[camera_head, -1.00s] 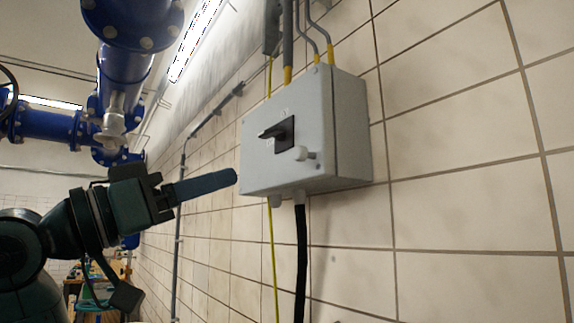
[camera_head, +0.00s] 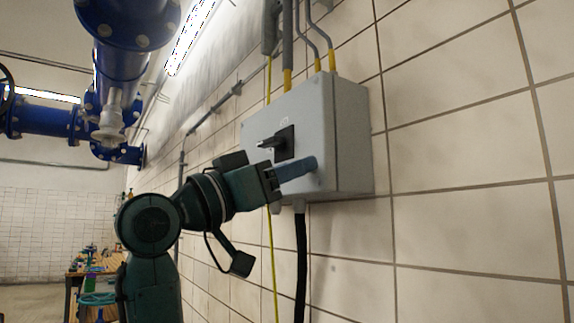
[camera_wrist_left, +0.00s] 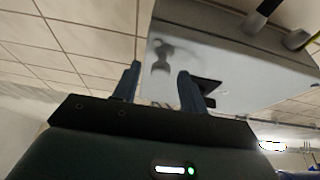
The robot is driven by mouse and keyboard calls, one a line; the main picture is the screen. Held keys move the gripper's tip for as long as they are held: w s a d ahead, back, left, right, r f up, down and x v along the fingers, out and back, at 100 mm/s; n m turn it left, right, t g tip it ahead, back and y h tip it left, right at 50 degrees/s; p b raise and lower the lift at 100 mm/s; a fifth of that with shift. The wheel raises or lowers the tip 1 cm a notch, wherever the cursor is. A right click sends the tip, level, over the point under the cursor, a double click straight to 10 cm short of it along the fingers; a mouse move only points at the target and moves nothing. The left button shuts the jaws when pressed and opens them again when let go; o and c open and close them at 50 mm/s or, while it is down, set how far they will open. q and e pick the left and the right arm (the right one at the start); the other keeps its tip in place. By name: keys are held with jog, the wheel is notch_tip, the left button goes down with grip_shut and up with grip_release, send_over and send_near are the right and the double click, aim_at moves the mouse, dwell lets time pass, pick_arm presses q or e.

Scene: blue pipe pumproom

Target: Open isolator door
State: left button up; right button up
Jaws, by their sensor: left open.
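The isolator (camera_head: 350,140) is a grey box on the tiled wall, and its front door looks shut. A black rotary switch handle (camera_head: 276,142) sits on the door. My left gripper (camera_head: 312,163) is open at the lower right of the door, with its blue fingers pointing at it. The fingers hide the pale door knob in the head view. In the left wrist view, the knob (camera_wrist_left: 162,56) shows ahead, between the two open fingertips (camera_wrist_left: 157,76). I cannot tell whether the fingers touch the door or knob. My right gripper is not in view.
Conduits with yellow ends (camera_head: 287,78) enter the box's top. A thick black cable (camera_head: 300,260) and a thin yellow-green wire (camera_head: 272,260) hang below it. Large blue pipes (camera_head: 122,70) run at upper left. The wall right of the box is bare.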

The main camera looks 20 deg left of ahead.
pick_arm(q)
jog(key=shift+c, duration=0.4)
grip_shut()
